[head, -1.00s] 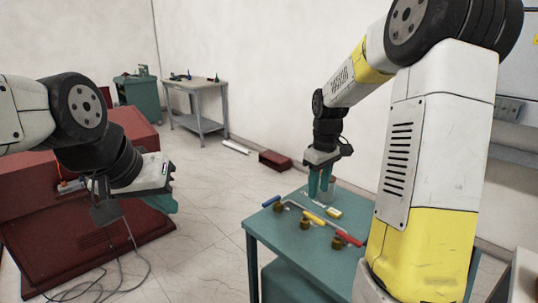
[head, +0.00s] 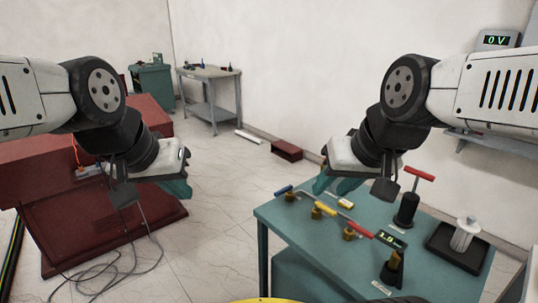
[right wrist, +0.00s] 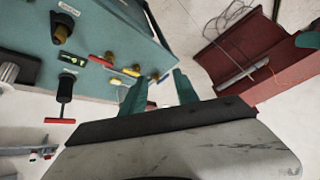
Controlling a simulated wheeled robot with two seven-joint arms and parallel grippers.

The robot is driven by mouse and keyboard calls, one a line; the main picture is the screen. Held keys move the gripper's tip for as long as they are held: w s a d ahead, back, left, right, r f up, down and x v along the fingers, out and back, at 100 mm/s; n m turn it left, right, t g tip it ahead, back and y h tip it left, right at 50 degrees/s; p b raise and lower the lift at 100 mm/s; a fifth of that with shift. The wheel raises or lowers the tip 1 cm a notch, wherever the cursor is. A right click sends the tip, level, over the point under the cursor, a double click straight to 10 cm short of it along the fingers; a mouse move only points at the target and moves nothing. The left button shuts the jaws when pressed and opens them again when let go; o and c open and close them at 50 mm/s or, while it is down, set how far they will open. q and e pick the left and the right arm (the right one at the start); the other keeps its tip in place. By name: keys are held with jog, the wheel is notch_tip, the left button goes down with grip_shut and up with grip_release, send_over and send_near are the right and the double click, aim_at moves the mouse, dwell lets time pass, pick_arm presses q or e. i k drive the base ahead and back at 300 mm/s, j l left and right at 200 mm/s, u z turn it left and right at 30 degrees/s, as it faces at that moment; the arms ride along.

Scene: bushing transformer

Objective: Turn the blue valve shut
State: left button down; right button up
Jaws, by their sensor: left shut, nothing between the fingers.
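The blue valve handle (head: 284,189) is at the far left corner of the teal table, over a brass valve body (head: 290,197). It points a different way from the yellow handle (head: 326,208) and the red handle (head: 361,229) on the same pipe row. My right gripper (head: 322,185) is open and empty, just right of the blue handle in the head view; I cannot tell its height above the table. Its two spread teal fingers show in the right wrist view (right wrist: 159,91). My left gripper (head: 178,188) is shut and empty, left of the table over the floor.
The teal table (head: 290,225) also holds a black pump with a red T-handle (head: 408,200), a small display (head: 390,238) and a dark tray (head: 440,243). A red cabinet (head: 90,225) with loose cables stands left.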

aim_at(289, 187)
jog(key=i+j+z, duration=0.15)
jog(key=j, duration=0.15)
jog(key=i+j+z, duration=0.15)
jog(key=j, duration=0.2)
jog(key=j+z, duration=0.15)
jog(key=j, duration=0.15)
jog(key=i+j+z, duration=0.15)
jog(key=j, duration=0.2)
